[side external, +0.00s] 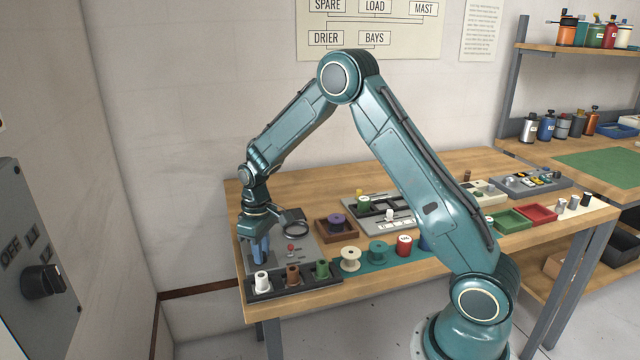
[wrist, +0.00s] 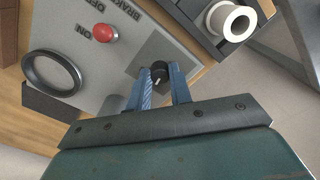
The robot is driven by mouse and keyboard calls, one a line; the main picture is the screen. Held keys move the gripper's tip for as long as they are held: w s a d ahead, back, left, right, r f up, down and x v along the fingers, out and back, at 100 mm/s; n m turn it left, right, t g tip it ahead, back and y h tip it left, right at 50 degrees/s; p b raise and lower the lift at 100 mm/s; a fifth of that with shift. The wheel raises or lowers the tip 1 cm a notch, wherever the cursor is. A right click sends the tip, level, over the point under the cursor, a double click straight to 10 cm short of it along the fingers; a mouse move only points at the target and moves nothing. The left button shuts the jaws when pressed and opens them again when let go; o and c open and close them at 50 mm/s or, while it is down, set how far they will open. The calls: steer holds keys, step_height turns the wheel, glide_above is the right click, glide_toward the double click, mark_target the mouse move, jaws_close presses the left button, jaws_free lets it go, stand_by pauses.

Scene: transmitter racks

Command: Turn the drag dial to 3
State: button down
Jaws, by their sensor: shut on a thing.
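The drag dial is a small black knob (wrist: 160,70) with a white pointer mark, on a grey panel (wrist: 95,65). My gripper (wrist: 160,80) is shut on it, with one blue finger on each side. In the side view, my gripper (side external: 260,250) points down at the left part of the panel (side external: 306,262), and its fingers hide the dial. The dial's scale numbers cannot be read in either view, so I cannot tell its setting.
On the same panel stand a red knob (wrist: 105,33) marked BRAKE, OFF and ON, and a black ring (wrist: 52,72). A dark tray (side external: 292,287) with several spools lies in front of the panel, close to my gripper. Other spools and trays stand to the right.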

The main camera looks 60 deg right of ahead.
steer(key=m, duration=1.2)
steer(key=shift+m, duration=0.3)
steer(key=c, duration=1.3)
jaws_free()
steer(key=shift+o, duration=0.2)
steer(key=shift+r, duration=0.15)
step_height(320, 180, up, 14)
steer(key=shift+f, duration=0.2)
